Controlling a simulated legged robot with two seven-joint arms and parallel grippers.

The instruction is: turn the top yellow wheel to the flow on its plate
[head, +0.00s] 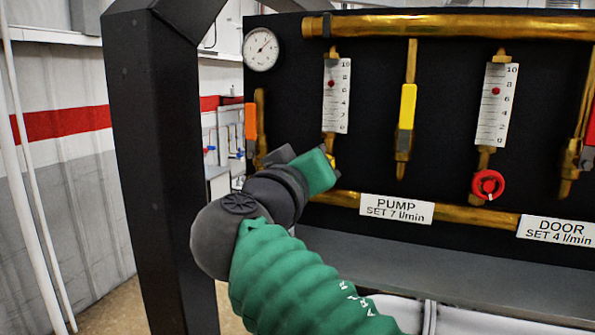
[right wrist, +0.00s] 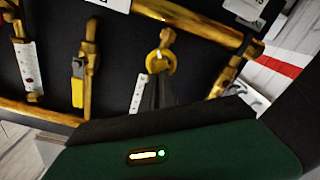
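The yellow wheel (right wrist: 160,62) sits at the foot of a flowmeter in the right wrist view, which is upside down. In the head view my right arm hides it. My right gripper (right wrist: 160,90) has its dark fingers close together at the wheel and appears shut on it; its housing also shows in the head view (head: 318,170). The plate below (head: 397,208) reads PUMP, SET 7 l/min. My left gripper is not in view.
A yellow lever (head: 406,107) stands right of the flowmeter, an orange lever (head: 250,122) left. A second flowmeter (head: 497,105) has a red wheel (head: 488,185) and a DOOR plate (head: 556,231) reading SET 4 l/min. A dark frame post (head: 160,160) stands left of the panel.

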